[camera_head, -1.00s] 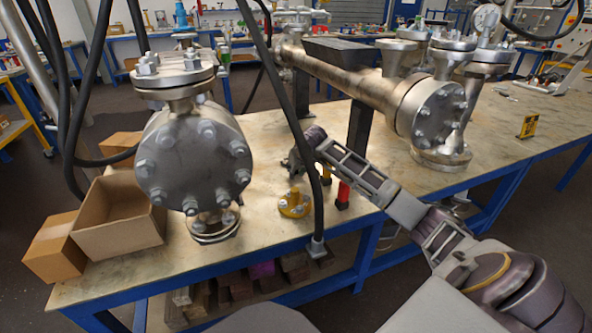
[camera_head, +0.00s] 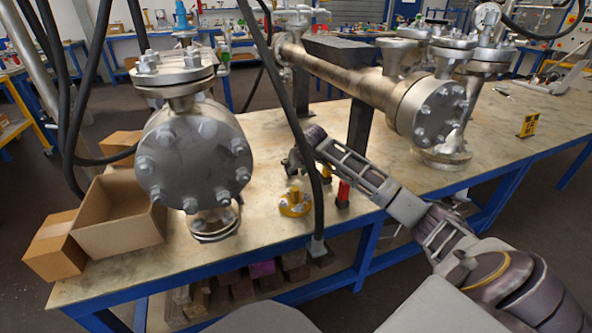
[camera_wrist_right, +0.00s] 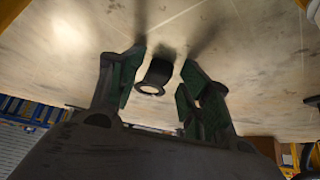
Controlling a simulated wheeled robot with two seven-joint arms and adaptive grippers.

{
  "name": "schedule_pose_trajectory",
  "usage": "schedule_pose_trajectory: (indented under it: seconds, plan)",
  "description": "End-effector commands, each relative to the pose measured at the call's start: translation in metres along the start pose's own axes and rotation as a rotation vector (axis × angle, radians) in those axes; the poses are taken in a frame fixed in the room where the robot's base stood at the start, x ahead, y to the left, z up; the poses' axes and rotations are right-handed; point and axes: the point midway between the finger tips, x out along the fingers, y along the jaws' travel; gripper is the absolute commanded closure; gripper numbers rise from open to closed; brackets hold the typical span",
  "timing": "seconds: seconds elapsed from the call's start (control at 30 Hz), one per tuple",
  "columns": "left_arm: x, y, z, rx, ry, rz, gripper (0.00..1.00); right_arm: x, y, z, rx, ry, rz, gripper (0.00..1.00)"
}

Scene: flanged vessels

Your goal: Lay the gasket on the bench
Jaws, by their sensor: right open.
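My right gripper (camera_head: 293,163) is over the bench (camera_head: 262,222), behind the yellow flanged piece, partly hidden by a black cable. In the right wrist view its two green-padded fingers (camera_wrist_right: 158,88) are apart. A small dark ring-shaped piece (camera_wrist_right: 155,76), which may be the gasket, shows in the gap between them against the bench top. It looks clear of both pads; whether it touches the bench is hard to tell. I cannot make it out in the head view. My left gripper is not in view.
The yellow flanged piece (camera_head: 295,205) and a red-topped item (camera_head: 343,193) stand near the front edge. A large flanged vessel (camera_head: 193,160) and an open cardboard box (camera_head: 118,232) are at the left. A long pipe vessel (camera_head: 345,75) lies behind.

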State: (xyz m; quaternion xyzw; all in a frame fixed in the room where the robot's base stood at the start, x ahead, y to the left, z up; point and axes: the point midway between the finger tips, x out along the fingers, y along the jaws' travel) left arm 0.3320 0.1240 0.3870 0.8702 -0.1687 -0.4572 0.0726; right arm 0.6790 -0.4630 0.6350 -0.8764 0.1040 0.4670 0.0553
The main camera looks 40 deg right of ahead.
Motion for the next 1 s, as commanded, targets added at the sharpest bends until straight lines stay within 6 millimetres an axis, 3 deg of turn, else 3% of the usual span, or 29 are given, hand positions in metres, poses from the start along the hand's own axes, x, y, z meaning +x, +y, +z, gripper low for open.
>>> schedule_pose_trajectory:
  seconds: [0.47, 1.0]
  plan:
    - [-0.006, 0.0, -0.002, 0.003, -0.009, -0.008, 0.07, -0.018, 0.001, -0.007, -0.002, 0.0, 0.002, 0.54]
    - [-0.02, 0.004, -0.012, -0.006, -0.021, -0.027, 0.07, -0.071, 0.001, -0.007, -0.003, -0.001, 0.002, 0.54]
